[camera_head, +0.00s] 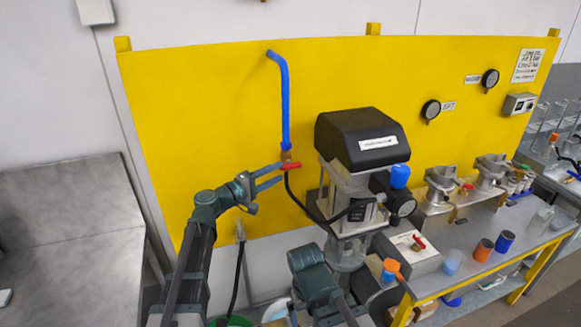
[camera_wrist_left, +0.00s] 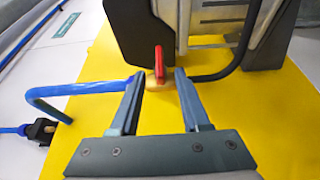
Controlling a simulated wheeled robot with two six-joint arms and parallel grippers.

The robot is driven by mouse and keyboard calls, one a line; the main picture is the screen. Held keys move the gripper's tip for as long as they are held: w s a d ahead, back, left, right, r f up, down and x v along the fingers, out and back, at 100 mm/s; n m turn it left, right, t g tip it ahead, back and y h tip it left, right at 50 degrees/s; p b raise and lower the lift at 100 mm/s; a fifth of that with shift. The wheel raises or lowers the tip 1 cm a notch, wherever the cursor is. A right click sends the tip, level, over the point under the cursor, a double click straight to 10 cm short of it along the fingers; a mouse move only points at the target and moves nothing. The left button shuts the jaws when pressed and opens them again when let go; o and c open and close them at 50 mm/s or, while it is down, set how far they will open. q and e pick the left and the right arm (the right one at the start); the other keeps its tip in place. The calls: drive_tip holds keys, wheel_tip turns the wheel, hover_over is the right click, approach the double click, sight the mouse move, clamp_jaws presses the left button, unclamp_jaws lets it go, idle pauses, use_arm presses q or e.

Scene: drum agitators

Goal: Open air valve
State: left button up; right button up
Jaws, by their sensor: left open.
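The air valve is a brass body with a red lever handle (camera_head: 291,166) at the lower end of a blue air pipe (camera_head: 284,100) on the yellow panel. In the left wrist view the red handle (camera_wrist_left: 159,65) stands between the tips of my left gripper, with the brass body (camera_wrist_left: 160,82) behind it. My left gripper (camera_head: 268,178) is open, its fingers (camera_wrist_left: 156,90) on either side of the valve in that view. I cannot tell whether a finger touches the handle. A second arm of mine shows at the bottom middle of the head view, but its gripper is not visible.
The drum agitator unit with a black top (camera_head: 350,130) stands just right of the valve. A black hose (camera_head: 305,208) runs from the valve to it. A yellow-edged bench (camera_head: 470,275) with cups and metal fittings lies to the right. A grey table (camera_head: 70,225) is at left.

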sight(285, 169)
use_arm(q)
drive_tip(key=shift+x, duration=3.2)
drive_tip(key=shift+c, duration=0.3)
clamp_jaws()
